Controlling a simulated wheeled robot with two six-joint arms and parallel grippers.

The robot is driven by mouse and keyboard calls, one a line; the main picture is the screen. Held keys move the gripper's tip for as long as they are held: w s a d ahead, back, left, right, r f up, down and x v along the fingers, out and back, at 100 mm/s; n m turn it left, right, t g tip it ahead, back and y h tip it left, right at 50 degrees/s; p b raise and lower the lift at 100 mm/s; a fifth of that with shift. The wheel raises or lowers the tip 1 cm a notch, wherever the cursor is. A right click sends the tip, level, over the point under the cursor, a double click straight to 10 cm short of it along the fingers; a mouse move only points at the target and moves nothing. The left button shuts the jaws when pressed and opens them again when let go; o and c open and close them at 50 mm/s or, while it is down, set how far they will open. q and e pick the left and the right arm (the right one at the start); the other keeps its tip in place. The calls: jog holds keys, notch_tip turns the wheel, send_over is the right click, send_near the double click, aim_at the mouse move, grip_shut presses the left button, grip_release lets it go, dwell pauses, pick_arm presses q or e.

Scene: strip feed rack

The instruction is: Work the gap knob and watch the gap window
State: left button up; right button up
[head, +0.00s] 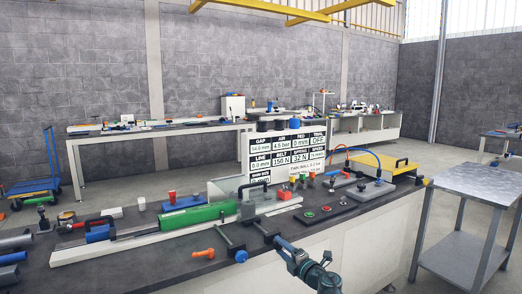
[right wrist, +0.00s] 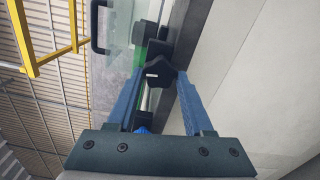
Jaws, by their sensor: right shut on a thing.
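My right gripper (head: 282,243) reaches in from the bottom of the head view to the bench's front edge. In the right wrist view its two blue fingers (right wrist: 160,85) are closed on a black lobed knob (right wrist: 158,73). In the head view the fingers largely hide this knob. The white display board (head: 287,152) stands behind it on the bench. Its gap window (head: 261,149) shows a small reading in mm, with the first digit hard to read. My left gripper is not in view.
A T-shaped black handle (head: 229,238) and an orange part (head: 204,253) are nearby. A dark button panel (head: 325,211) lies to the right. A grey metal table (head: 480,184) stands apart at far right.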

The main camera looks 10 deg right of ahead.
dwell(0.6)
jog(key=o, duration=0.9)
jog(key=v, duration=0.6)
jog(key=o, duration=0.3)
jog(key=shift+s, duration=0.1)
